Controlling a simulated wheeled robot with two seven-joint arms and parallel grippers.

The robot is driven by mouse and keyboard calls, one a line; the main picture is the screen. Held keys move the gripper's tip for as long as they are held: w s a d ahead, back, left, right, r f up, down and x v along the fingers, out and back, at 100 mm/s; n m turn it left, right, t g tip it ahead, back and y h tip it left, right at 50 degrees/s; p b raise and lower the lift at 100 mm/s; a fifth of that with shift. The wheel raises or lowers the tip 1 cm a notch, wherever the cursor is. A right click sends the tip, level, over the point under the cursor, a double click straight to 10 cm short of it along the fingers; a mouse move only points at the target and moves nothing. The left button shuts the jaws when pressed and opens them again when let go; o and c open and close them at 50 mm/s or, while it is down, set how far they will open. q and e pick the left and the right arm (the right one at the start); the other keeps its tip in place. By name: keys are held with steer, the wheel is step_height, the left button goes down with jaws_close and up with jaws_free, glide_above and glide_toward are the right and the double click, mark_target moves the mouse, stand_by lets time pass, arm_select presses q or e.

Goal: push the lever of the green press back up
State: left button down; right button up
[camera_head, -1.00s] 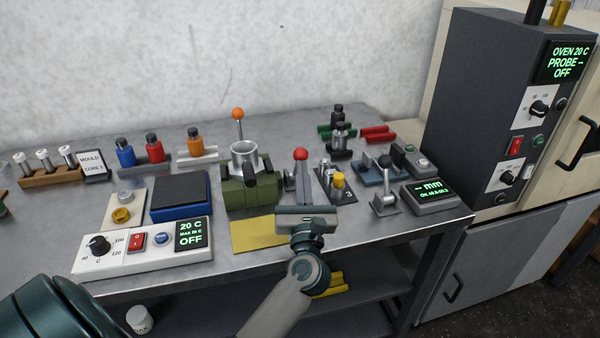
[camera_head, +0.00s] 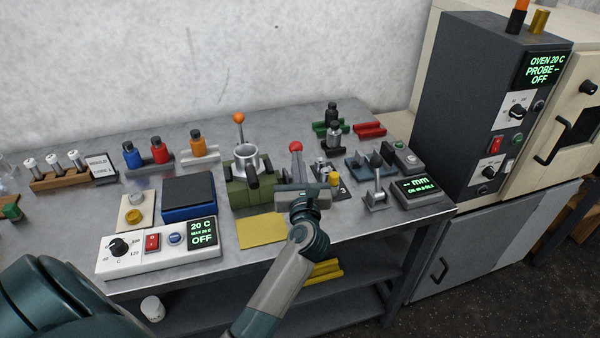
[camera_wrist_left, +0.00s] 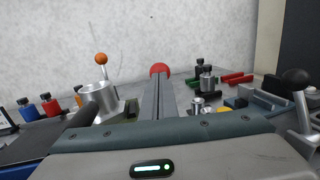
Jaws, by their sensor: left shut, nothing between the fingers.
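The green press (camera_head: 237,194) stands on the bench, with a silver cup (camera_head: 245,160) on top and dark cylinders at its front. A red ball knob (camera_head: 296,147) shows just right of it. I take this to be the lever's end; its shaft is mostly hidden behind my gripper. My left gripper (camera_head: 297,163) is shut and empty, fingers pointing away at the red knob. In the left wrist view the red knob (camera_wrist_left: 160,69) sits at the fingertips; I cannot tell if they touch. My right gripper is not in view.
An orange-knobbed rod (camera_head: 239,118) stands behind the cup. A yellow sheet (camera_head: 262,231) lies in front of the press. A blue-based box (camera_head: 188,198) is to its left. A gauge with a display (camera_head: 418,190) and small fixtures stand to the right.

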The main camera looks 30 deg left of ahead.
mark_target(294, 145)
arm_select(q)
steer(key=w+a+r+p, duration=0.2)
steer(key=p, duration=0.2)
steer(key=shift+g, duration=0.4)
steer(key=shift+w+a+r+p, duration=0.25)
steer(key=shift+w+a+p, duration=0.25)
steer(key=shift+a, duration=0.15)
steer(key=shift+w+a+r+p, duration=0.25)
steer(key=shift+w+a+p, duration=0.25)
steer(key=shift+a, duration=0.1)
steer(key=s+a+x, duration=0.1)
steer(key=x, duration=0.6)
steer(key=shift+f, duration=0.45)
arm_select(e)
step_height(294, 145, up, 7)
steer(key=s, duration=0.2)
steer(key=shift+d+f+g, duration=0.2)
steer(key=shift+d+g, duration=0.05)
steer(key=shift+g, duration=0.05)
arm_select(q)
steer(key=shift+w+a, duration=0.1)
steer(key=shift+r, duration=0.1)
